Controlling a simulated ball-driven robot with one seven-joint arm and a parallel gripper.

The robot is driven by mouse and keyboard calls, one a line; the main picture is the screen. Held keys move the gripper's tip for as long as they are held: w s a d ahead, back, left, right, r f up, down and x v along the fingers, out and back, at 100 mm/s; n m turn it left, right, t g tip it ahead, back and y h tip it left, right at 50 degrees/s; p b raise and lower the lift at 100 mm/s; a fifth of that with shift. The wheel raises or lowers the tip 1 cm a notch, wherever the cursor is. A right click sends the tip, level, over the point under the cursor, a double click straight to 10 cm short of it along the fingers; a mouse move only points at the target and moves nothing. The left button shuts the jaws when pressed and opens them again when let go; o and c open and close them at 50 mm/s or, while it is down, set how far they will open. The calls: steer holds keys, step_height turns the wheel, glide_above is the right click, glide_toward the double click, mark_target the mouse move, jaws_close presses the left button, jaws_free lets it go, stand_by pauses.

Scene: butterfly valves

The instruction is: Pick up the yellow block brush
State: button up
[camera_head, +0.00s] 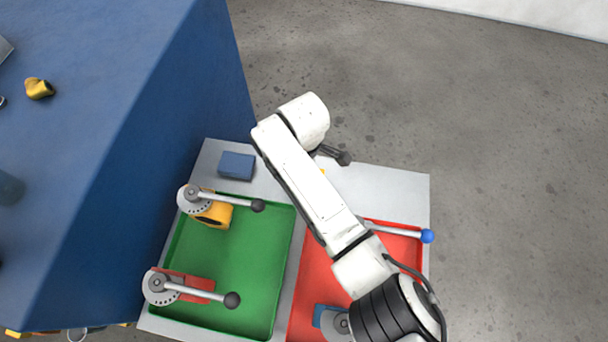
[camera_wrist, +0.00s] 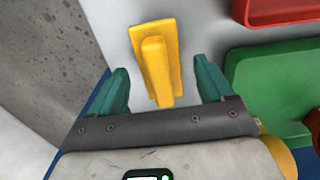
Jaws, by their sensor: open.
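The yellow block brush (camera_wrist: 160,62) lies on a light grey surface in the wrist view, with a wide base and a narrower raised part toward me. My gripper (camera_wrist: 160,66) is open, with one teal finger on each side of the brush and gaps visible between. I cannot tell the height of the fingers above the surface. In the head view only a small yellow patch (camera_head: 322,171) shows beside my white arm, probably the brush. My arm hides the rest there, and my gripper is not clearly seen.
A green tray (camera_head: 240,260) and a red tray (camera_head: 310,265) sit in the grey panel, with lever valves on them. A blue block (camera_head: 237,165) lies on the panel's upper left. A tall blue cabinet (camera_head: 130,130) stands at left. Grey floor (camera_head: 500,120) is open at right.

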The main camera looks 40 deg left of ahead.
steer(key=shift+f+b, duration=0.35)
steer(key=shift+f, duration=0.5)
steer(key=shift+r, duration=0.1)
steer(key=shift+c, duration=0.3)
steer(key=c, duration=1.1)
step_height(320, 180, up, 10)
steer(key=shift+b, duration=0.4)
